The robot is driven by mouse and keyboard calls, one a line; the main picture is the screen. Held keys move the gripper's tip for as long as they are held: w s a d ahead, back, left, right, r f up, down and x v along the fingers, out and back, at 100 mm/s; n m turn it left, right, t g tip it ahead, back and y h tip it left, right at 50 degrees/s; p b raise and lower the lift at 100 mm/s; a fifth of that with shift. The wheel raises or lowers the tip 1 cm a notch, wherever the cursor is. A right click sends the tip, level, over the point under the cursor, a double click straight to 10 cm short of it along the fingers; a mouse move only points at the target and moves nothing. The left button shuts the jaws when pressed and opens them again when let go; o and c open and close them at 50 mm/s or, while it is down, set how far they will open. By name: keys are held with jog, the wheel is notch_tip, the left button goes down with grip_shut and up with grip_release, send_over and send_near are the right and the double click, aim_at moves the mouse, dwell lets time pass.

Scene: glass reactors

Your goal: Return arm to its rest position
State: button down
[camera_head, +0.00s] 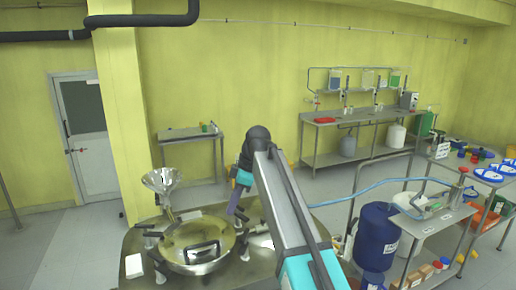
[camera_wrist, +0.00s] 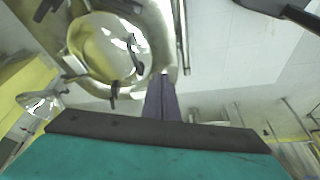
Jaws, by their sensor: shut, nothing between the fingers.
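My arm (camera_head: 285,205) reaches from the bottom of the head view up and forward over a steel reactor top, then bends down at the wrist. My gripper (camera_head: 233,210) points down beside the reactor's round lid (camera_head: 197,245), to the right of it. In the wrist view, my gripper (camera_wrist: 162,78) shows as dark narrow fingers held together with nothing between them. The lid (camera_wrist: 108,50) with its handle shows to the upper left there. The fingertips look apart from the lid, but their height above the steel top is hard to tell.
A steel funnel (camera_head: 162,182) stands at the left of the reactor top. A blue drum (camera_head: 376,237) and a steel cart (camera_head: 430,220) with a blue hose stand at the right. A bench (camera_head: 362,116) lines the back wall. Open floor lies behind the reactor.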

jog(key=s+d+f+m+g+b, duration=0.1)
jog(key=d+f+b, duration=0.15)
jog(key=f, duration=0.85)
jog(key=s+d+f+g+b, duration=0.1)
jog(key=d+f, duration=0.2)
jog(key=f, duration=0.7)
jog(key=s+d+f+m+g+b, duration=0.1)
jog(key=s+d+f, duration=0.25)
jog(key=f, duration=0.45)
jog(key=s+d+f+m+g+h+b, duration=0.15)
jog(key=s+f, duration=0.25)
jog(key=f, duration=0.5)
jog(key=s+d+f, duration=0.3)
jog(key=s+f, duration=0.1)
jog(key=f, duration=0.4)
jog(key=s+d+f+m+b, duration=0.1)
jog(key=s+d+f+m, duration=0.3)
jog(key=s+f, duration=0.4)
jog(key=s+d+f+m+h+b, duration=0.1)
jog(key=s+d+f+m, duration=0.3)
jog(key=s+f, duration=0.5)
jog(key=s+d+f+m+g+h+b, duration=0.1)
jog(key=s+d+f+m, duration=0.3)
jog(key=s, duration=1.1)
notch_tip(320, 180, down, 5)
jog(key=m+b, duration=0.1)
jog(key=m, duration=0.1)
jog(key=shift+s+m, duration=0.25)
jog(key=shift+m, duration=0.1)
